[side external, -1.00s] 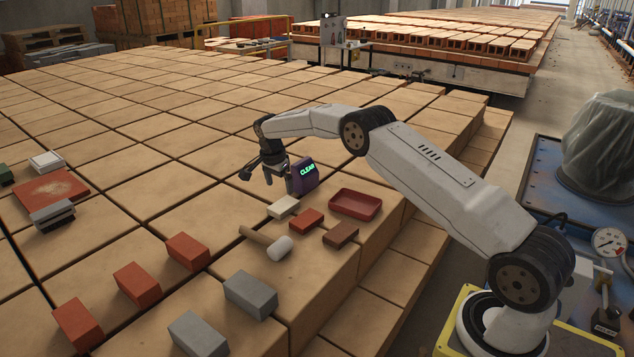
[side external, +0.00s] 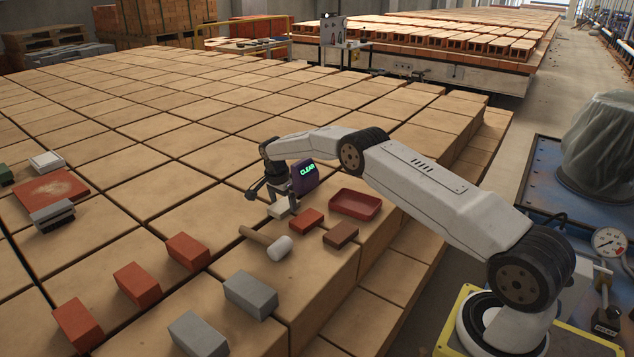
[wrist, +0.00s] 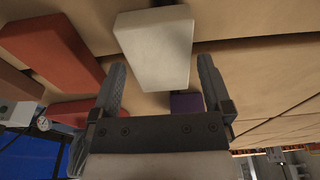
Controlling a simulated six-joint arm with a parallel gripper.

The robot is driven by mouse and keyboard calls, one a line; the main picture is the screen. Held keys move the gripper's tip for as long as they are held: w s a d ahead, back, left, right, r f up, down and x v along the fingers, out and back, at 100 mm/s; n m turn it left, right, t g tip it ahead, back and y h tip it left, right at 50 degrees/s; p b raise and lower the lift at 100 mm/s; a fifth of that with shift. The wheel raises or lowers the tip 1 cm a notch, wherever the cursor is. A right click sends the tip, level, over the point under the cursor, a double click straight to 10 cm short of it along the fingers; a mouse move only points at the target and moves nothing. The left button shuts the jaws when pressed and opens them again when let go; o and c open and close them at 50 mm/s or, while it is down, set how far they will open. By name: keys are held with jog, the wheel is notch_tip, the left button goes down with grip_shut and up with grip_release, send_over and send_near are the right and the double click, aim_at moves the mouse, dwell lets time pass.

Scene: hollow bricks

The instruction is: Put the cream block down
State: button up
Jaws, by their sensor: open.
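The cream block (side external: 279,211) lies on the tan brick surface beside a red-orange block. In the wrist view the cream block (wrist: 155,40) shows large between and beyond my fingertips. My gripper (side external: 273,197) is low at the block, with its fingers pointing down. In the wrist view the two fingers of my gripper (wrist: 162,66) are spread, with a gap to the block on each side. The far side of the block is partly hidden by my gripper in the side view.
A red-orange block (side external: 307,222), a brown block (side external: 341,235) and a red tray (side external: 355,205) sit close to the right. A mallet (side external: 267,242) lies in front. Grey blocks (side external: 251,294) stand near the front edge. Open brick surface extends behind and left.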

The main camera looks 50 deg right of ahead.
jog(key=shift+d+f, duration=0.1)
jog(key=shift+f, duration=0.3)
grip_shut()
dwell(0.4)
jog(key=shift+r, duration=0.15)
